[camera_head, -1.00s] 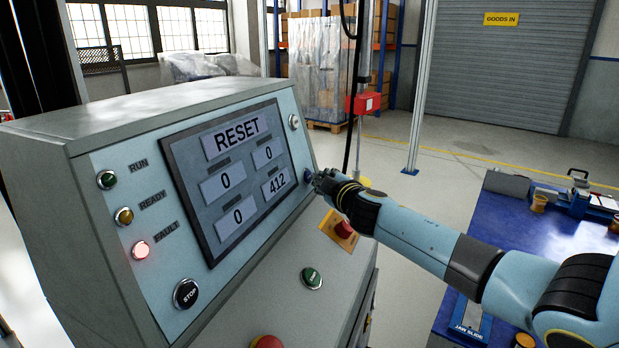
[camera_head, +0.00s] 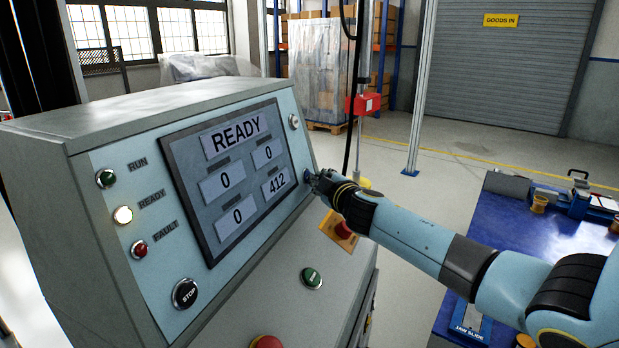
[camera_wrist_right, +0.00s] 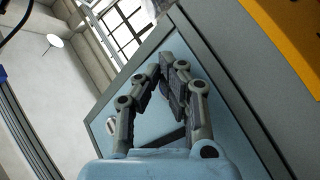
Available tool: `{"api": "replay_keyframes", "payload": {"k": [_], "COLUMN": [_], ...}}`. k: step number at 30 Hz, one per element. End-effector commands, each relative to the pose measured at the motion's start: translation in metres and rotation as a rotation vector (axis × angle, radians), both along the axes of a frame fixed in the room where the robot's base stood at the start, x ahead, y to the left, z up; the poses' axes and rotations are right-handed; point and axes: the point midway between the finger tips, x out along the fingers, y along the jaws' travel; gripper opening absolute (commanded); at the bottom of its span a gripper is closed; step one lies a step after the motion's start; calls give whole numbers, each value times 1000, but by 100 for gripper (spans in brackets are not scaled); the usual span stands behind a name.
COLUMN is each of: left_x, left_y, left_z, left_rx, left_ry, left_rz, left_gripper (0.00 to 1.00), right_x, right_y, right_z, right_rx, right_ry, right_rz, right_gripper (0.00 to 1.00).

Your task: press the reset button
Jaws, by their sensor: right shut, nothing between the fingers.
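The control cabinet's light-blue panel (camera_head: 103,255) carries a dark screen (camera_head: 190,150) that reads READY, with 0, 0, 0 and 412 below. My right gripper (camera_head: 316,180) is shut and empty, its tips at the panel's right edge. A small blue button (camera_head: 307,176) shows partly at those tips; the fingers cover most of it, and I cannot tell whether they touch it. The READY lamp (camera_head: 123,215) glows white and the FAULT lamp (camera_head: 139,249) is dark red. In the right wrist view the fingers (camera_wrist_right: 168,72) point at the panel. My left gripper is not in view.
A red emergency button (camera_head: 343,229) on a yellow plate is just below my right wrist. A green button (camera_head: 311,278) is on the cabinet's lower face. A blue-topped bench (camera_head: 540,240) stands at the right.

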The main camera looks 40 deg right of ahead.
Motion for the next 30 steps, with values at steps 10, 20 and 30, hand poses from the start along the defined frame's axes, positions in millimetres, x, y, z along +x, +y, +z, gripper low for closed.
{"api": "replay_keyframes", "payload": {"k": [10,20,30], "left_x": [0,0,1], "left_y": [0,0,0], "left_z": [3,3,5], "left_rx": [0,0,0], "left_ry": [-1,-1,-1], "left_rz": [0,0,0], "left_gripper": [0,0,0], "right_x": [-12,-14,-40], "right_y": [-7,-8,-22], "right_z": [4,4,11], "right_rx": [-1,0,-2], "right_ry": [0,0,1], "right_rz": [1,0,0], "right_gripper": [0,0,0]}}
